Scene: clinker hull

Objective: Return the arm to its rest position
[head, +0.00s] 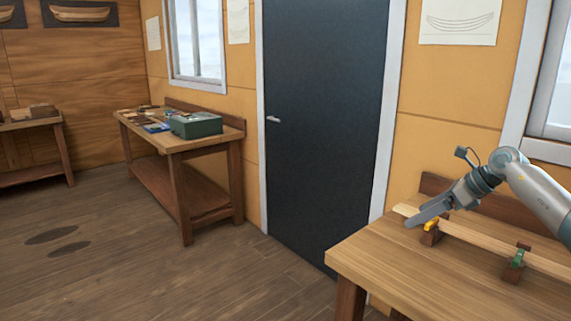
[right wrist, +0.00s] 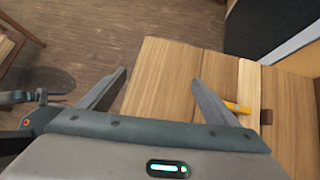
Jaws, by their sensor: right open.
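My right arm (head: 535,190) reaches in from the right edge of the head view, over the near workbench (head: 400,265). My right gripper (head: 428,212) is open, with its fingers pointing left and a little down, beside the yellow clamp. In the right wrist view, the two fingers of the right gripper (right wrist: 161,80) stand wide apart with only bare bench top between them. Nothing is held. In that view the right finger overlaps part of the yellow clamp (right wrist: 236,107); whether they touch cannot be told.
A pale plank (head: 470,237) lies along the near bench on wooden blocks, with a yellow clamp (head: 431,226) and a green clamp (head: 518,258). A dark door (head: 320,120) stands behind. Farther left, another bench (head: 205,148) bears a green box (head: 196,125). The floor (head: 130,250) between is clear.

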